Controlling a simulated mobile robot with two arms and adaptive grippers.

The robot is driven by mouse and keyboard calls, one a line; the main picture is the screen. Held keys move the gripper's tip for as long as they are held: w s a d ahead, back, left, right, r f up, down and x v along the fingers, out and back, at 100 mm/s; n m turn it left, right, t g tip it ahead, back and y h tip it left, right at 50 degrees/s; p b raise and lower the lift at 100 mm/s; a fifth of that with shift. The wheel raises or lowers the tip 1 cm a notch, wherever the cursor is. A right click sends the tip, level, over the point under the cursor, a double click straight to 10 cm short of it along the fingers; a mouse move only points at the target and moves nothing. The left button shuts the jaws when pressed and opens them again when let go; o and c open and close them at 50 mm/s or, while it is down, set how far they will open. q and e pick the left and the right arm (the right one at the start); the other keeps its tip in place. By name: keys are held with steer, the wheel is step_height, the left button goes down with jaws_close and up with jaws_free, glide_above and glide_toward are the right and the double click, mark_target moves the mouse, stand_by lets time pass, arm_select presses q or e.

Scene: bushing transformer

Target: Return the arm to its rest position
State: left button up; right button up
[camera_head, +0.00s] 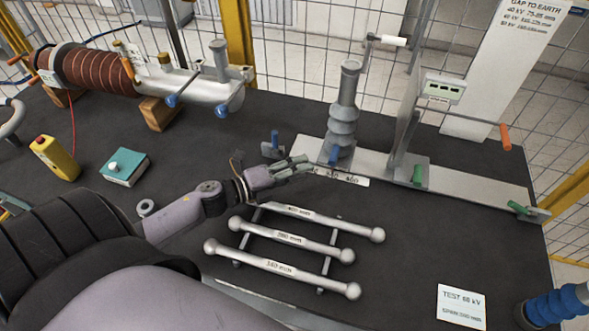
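My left arm reaches in from the lower left over the dark table. Its gripper (302,166) is near the middle of the table, pointing right, just in front of the foot of the grey ribbed post (343,115). The fingers lie close together and partly overlap in this view, so I cannot tell whether they are open or shut. No held object shows between them. My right gripper is not in view.
A rack with several marked silver rods (290,238) lies just below my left gripper. A white rail (460,188) with clamps runs right. A paper card (461,306) lies front right.

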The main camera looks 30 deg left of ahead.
arm_select(q)
steer(key=shift+s+a, duration=0.25)
steer(key=shift+s, duration=0.2)
